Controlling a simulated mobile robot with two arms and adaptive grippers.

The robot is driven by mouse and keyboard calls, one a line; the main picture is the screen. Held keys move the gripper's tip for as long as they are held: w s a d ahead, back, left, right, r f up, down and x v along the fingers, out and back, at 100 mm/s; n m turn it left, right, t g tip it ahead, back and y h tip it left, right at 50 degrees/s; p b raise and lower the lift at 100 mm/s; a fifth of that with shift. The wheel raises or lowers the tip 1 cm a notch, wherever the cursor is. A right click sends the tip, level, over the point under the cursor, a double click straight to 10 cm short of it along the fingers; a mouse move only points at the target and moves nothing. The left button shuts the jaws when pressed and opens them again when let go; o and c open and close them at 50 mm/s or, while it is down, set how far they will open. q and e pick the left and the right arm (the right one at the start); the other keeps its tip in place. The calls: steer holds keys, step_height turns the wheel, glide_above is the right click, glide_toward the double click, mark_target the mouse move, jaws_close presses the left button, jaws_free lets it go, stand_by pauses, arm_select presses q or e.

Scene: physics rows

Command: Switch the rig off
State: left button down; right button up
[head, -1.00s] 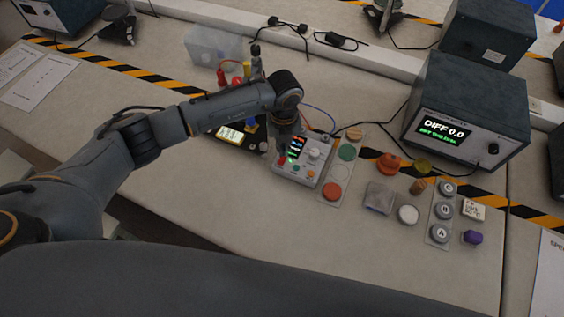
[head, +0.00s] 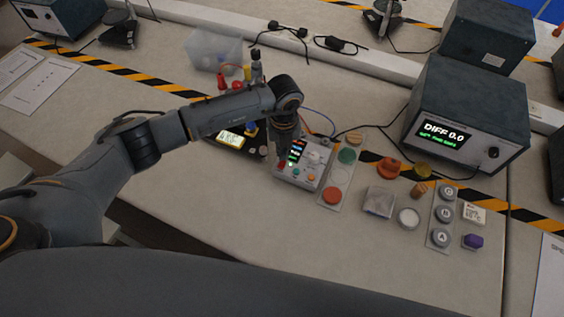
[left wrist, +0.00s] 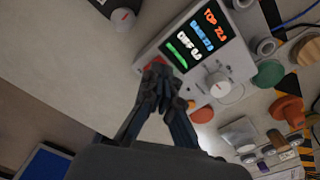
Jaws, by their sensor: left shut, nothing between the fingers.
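The rig's grey control box (head: 310,180) sits on the bench in mid view. Its dark screen shows coloured readings; in the left wrist view the screen (left wrist: 203,40) reads TOP, a blue line, DIFF 0.0 and a green bar. A red control (head: 282,164) sits at the box's left corner, and shows in the left wrist view (left wrist: 155,62), partly hidden by my fingertips. My left gripper (head: 282,156) is shut and empty, its tips (left wrist: 160,72) at the red control. I cannot tell whether they touch it. A white knob (left wrist: 219,85) is beside the screen. My right gripper is out of view.
A strip with green and orange discs (head: 332,196) lies right of the box. A large dark instrument (head: 470,110) showing DIFF 0.0 stands at the right. A small lit meter (head: 230,139) is at the left, a clear bin (head: 213,50) behind. The front bench is clear.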

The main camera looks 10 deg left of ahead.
arm_select(q)
steer(key=shift+f+b, duration=0.35)
steer(key=shift+f, duration=0.1)
stand_by(0.6)
steer(key=shift+s+f+b, duration=0.1)
steer(key=shift+f+b, duration=0.45)
steer(key=shift+f, duration=0.1)
steer(key=shift+r, duration=0.1)
steer(key=shift+r+p, duration=0.7)
steer(key=shift+r, duration=0.05)
steer(key=shift+r+p, duration=1.8)
steer(key=shift+r, duration=0.95)
steer(key=shift+f, duration=0.1)
